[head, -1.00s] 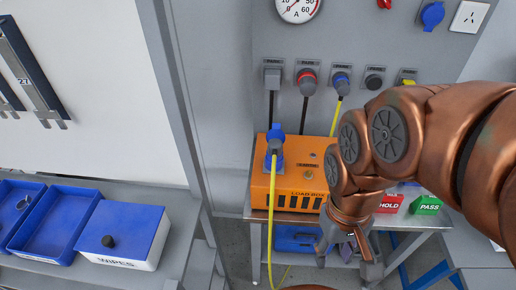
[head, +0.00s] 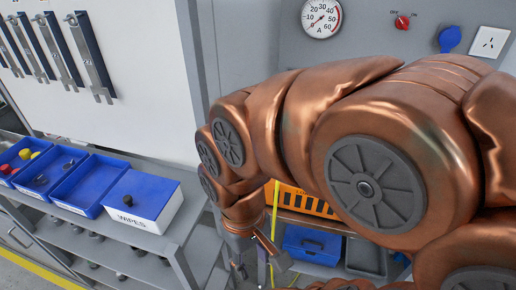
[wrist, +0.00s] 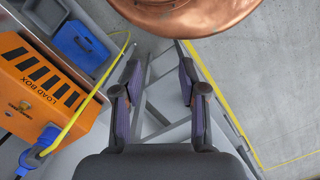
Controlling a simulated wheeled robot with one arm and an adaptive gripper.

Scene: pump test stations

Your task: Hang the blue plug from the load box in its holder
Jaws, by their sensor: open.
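The orange load box (head: 322,203) is mostly hidden behind my arm in the head view. In the wrist view the load box (wrist: 38,85) is at the left, with the blue plug (wrist: 46,139) at its lower edge and a yellow cable (wrist: 88,100) running up from it. The blue plug is hidden in the head view, where only part of the yellow cable (head: 275,208) shows. My gripper (wrist: 163,88) is open and empty, to the right of the load box and apart from the plug. I cannot make out the plug's holder.
A side bench with blue trays (head: 88,187) and a wipes box (head: 142,203) stands at the left. A grey panel with a gauge (head: 322,17) is behind. Clear floor (wrist: 275,90) lies at the right in the wrist view.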

